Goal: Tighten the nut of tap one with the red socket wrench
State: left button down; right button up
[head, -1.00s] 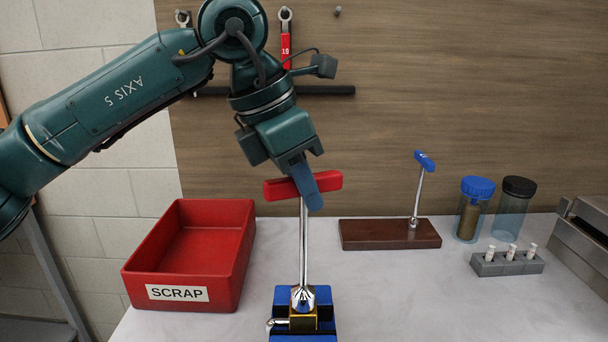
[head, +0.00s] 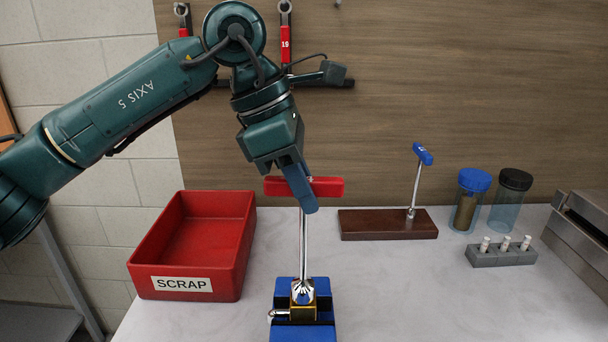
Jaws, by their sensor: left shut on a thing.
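The red socket wrench (head: 328,187) stands upright, its red T-handle across the top and its chrome shaft running down. Its socket end sits over the nut of the brass tap (head: 304,312), hiding the nut. The tap is held in a blue vise or fixture (head: 318,333) at the front middle of the table. My left gripper (head: 303,193) reaches down from above and is shut on the red handle near its middle. The far finger is hidden. My right gripper is not in view.
A red SCRAP bin (head: 190,262) stands to the left. A wooden block (head: 388,226) holds a blue-handled wrench (head: 422,154). Two jars stand at the right, a blue-lidded one (head: 469,204) and a black-lidded one (head: 510,205), behind a grey rack (head: 500,256). The table right of the fixture is clear.

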pick_arm(q)
jog(key=shift+r+m, duration=0.1)
jog(key=shift+m, duration=0.5)
jog(key=shift+g+p, duration=0.3)
jog(key=shift+m+p, duration=0.5)
jog(key=shift+m, duration=0.1)
jog(key=m+g+p, duration=0.1)
jog(key=m+p, duration=0.1)
jog(key=m, duration=0.1)
jog(key=shift+m+g+y, duration=0.4)
jog(key=shift+m+g, duration=0.1)
jog(key=shift+m, duration=0.3)
jog(key=shift+s+p, duration=0.1)
jog(key=shift+p, duration=0.25)
